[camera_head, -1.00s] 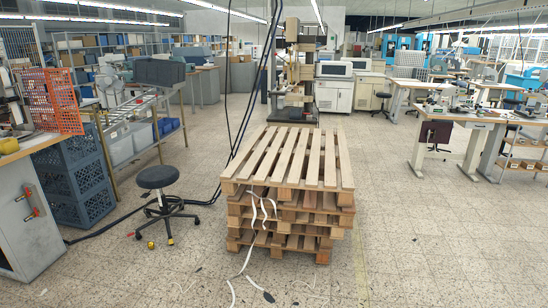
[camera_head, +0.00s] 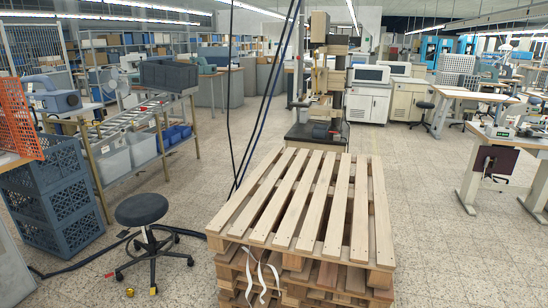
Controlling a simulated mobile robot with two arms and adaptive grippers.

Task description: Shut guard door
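A tall machine (camera_head: 330,80) stands behind the pallets, with a dark base on the floor and a pale upright column. I cannot make out a guard door on it at this distance. Neither of my grippers shows in the head view.
A stack of wooden pallets (camera_head: 300,205) fills the front middle. A black stool (camera_head: 142,210) stands to its left, with dark cables on the floor behind it. Blue crates (camera_head: 55,200) and a rack (camera_head: 145,130) line the left. Clear floor (camera_head: 440,230) lies to the right of the pallets.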

